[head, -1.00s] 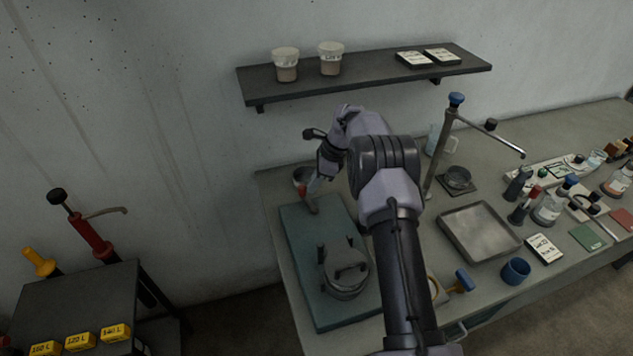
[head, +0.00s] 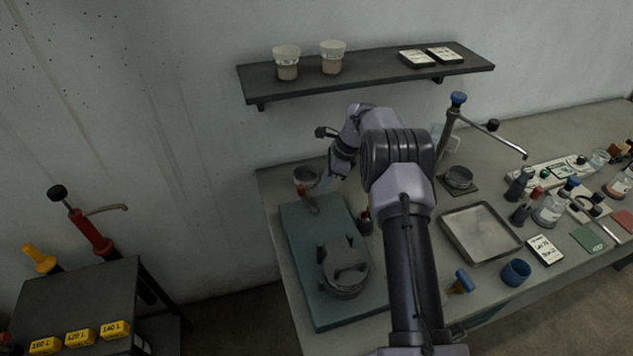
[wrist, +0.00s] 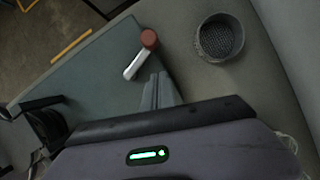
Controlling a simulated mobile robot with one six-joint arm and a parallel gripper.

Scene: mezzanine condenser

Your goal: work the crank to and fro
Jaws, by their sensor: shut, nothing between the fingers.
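The crank (head: 305,196), a short pale lever with a red knob, stands at the far end of a teal base plate (head: 318,312). A dark round device (head: 344,276) with a blocky top sits on the plate's near part. In the wrist view the red knob (wrist: 149,39) and pale lever (wrist: 136,65) show plainly. My gripper (head: 325,183) is shut and empty, just right of the crank. In the wrist view its fingertips (wrist: 158,78) lie close beside the lever's lower end; I cannot tell whether they touch it.
A round mesh-bottomed cup (wrist: 220,38) stands behind the crank, near the wall. A small dark holder (head: 365,222) is right of the plate. A metal tray (head: 480,234) and a jointed stand (head: 446,130) lie further right. A shelf (head: 365,80) hangs above.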

